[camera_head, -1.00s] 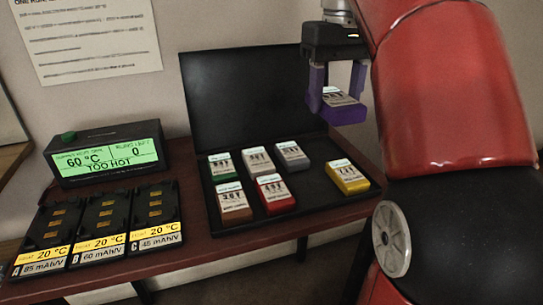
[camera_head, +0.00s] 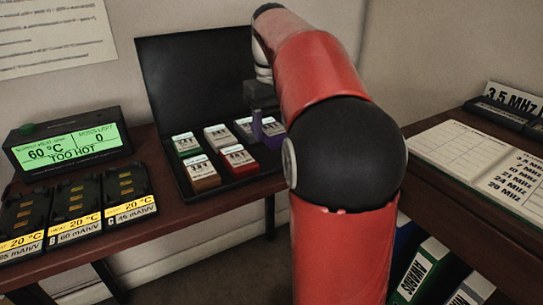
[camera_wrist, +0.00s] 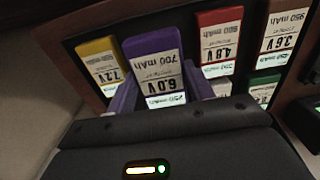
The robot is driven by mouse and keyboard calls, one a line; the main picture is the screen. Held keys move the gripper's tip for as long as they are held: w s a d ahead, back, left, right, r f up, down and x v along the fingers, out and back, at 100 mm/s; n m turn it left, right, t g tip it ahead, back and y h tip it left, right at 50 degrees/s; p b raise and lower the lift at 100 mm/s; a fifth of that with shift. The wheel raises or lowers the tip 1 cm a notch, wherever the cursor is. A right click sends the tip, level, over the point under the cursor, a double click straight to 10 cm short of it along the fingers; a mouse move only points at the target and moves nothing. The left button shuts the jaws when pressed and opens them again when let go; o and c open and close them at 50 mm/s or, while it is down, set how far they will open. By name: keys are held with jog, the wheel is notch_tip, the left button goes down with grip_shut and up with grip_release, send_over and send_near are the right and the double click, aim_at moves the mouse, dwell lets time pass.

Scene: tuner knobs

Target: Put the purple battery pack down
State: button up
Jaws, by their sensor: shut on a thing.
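The purple battery pack (camera_wrist: 155,65), labelled 6.0 V 700 mAh, is between the purple fingers of my gripper (camera_wrist: 160,82) in the wrist view. The gripper is shut on it. In the head view my gripper (camera_head: 266,132) is low over the right part of the open black case (camera_head: 175,90), with the purple pack mostly hidden by the fingers and arm. I cannot tell whether the pack touches the case floor. The yellow pack (camera_wrist: 100,62) is on one side of it and the red pack (camera_wrist: 220,35) on the other in the wrist view.
Green (camera_head: 186,145), brown (camera_head: 203,174), red (camera_head: 238,161) and pale (camera_head: 220,137) packs sit in the case. A display reading TOO HOT (camera_head: 68,148) and chargers A, B and C (camera_head: 75,205) stand left. A second desk (camera_head: 470,165) is right.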

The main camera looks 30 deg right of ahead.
aim_at(272, 156)
jog(key=shift+f+b, duration=2.2)
jog(key=shift+f, duration=0.15)
jog(key=shift+f, duration=0.2)
jog(key=o, duration=1.1)
jog(key=shift+c, duration=0.2)
